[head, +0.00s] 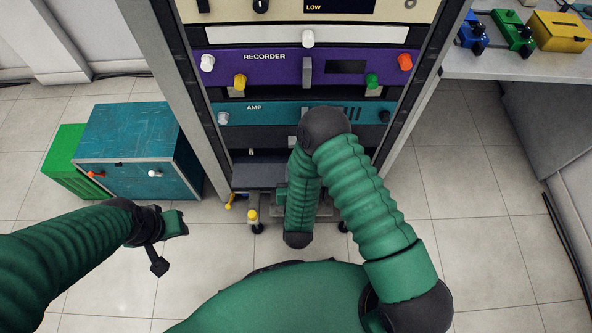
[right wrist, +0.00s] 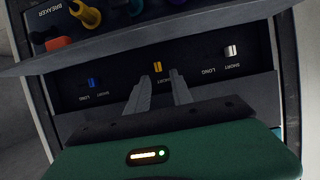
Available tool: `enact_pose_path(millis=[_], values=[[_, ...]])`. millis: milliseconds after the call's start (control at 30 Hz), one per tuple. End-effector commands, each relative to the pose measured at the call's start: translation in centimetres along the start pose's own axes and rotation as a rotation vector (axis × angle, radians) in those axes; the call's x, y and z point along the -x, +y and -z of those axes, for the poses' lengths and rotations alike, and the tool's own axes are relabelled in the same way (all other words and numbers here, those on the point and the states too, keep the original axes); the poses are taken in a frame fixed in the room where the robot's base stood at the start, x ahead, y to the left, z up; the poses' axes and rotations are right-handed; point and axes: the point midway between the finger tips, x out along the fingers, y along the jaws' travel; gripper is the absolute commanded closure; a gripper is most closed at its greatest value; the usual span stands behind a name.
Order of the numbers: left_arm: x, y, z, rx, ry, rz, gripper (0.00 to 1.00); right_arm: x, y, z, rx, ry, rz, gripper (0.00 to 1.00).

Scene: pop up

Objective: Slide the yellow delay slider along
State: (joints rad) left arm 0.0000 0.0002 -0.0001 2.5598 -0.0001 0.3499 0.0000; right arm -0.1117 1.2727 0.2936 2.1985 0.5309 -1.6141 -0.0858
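The yellow delay slider (right wrist: 158,66) is a small upright knob on a dark panel (right wrist: 122,78) in the right wrist view. My right gripper (right wrist: 160,78) points at it from below, with its two grey fingers apart. The slider shows just beyond and between the fingertips; I cannot tell whether either finger touches it. In the head view, my right arm reaches down in front of the rack and hides the slider. My left gripper (head: 166,243) hangs over the floor at the left, with its fingers apart and empty.
A blue slider (right wrist: 92,82) and a white slider (right wrist: 230,50) flank the yellow one. A protruding edge with knobs sits above them. In the head view, the purple recorder (head: 265,68) and teal amp (head: 262,113) are higher in the rack. A teal cabinet (head: 135,135) stands left.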

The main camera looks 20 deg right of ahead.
Motion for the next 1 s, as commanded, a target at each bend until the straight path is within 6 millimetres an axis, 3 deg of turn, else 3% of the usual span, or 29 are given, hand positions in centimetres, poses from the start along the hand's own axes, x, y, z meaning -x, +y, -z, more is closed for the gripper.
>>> enact_pose_path(millis=[167, 633, 833, 1000], values=[[-0.8, 0.0, -0.2, 0.0, 0.0, 0.0, 0.64, -1.0, 0.3, -0.3, 0.002, 0.021, -0.012, 0.73], [-5.0, 0.0, -1.2, 0.0, 0.0, 0.0, 0.64, -8.1, 0.3, -0.3, 0.001, 0.021, -0.012, 0.73], [-4.3, 0.0, -1.0, 0.0, 0.0, 0.0, 0.64, -7.7, 0.3, 0.1, 0.004, 0.018, -0.009, 0.98], [-4.3, 0.0, -1.0, 0.0, 0.0, 0.0, 0.64, -7.7, 0.2, 0.1, 0.004, 0.019, -0.009, 1.0]])
